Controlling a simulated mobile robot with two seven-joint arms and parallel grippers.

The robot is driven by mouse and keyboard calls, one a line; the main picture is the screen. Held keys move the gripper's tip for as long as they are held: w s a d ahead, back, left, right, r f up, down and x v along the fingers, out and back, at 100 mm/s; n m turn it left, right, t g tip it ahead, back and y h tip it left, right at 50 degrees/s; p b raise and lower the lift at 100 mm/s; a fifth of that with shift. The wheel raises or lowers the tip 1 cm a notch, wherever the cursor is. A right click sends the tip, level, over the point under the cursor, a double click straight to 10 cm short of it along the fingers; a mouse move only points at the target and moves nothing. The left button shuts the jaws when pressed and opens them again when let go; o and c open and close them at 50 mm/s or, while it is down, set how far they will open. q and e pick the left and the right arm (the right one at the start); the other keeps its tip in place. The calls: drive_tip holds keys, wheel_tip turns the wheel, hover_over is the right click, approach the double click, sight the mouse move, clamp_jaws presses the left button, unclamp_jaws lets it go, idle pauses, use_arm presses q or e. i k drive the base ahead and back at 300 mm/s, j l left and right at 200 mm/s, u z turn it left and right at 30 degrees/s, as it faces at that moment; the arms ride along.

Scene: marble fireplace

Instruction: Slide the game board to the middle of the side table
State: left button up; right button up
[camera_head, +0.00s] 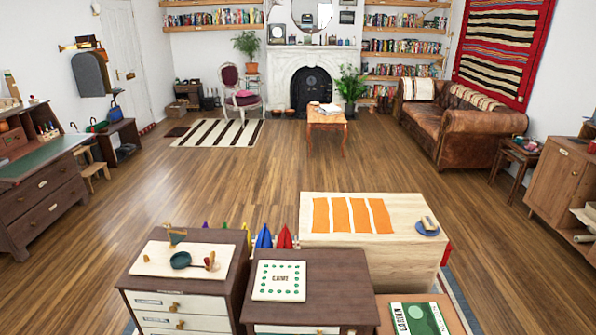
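The game board (279,281) is a flat cream square with a border of green dots and dark lettering in the middle. It lies flat on the left part of a dark brown wooden top (340,287), which looks like the side table. The board's left edge is close to the left edge of that top. Bare wood shows to the right of the board, with a thin strip in front of it. Neither of my grippers is in view.
Left of it, a drawer cabinet (237,262) bears a pale board with a green pan (181,260). Behind right, a light wood chest (409,245) bears an orange striped cloth (351,215) and a blue plate (428,230). A green book (418,318) lies lower at front right.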

sight(276, 281)
drive_tip(key=i+j+z, duration=0.1)
drive_tip(key=i+z, duration=0.2)
drive_tip(key=i, duration=0.25)
drive_tip(key=i+j+z, duration=0.2)
drive_tip(key=i+z, duration=0.15)
drive_tip(key=i, duration=0.15)
drive_tip(key=i+j+z, duration=0.3)
drive_tip(key=i, duration=0.2)
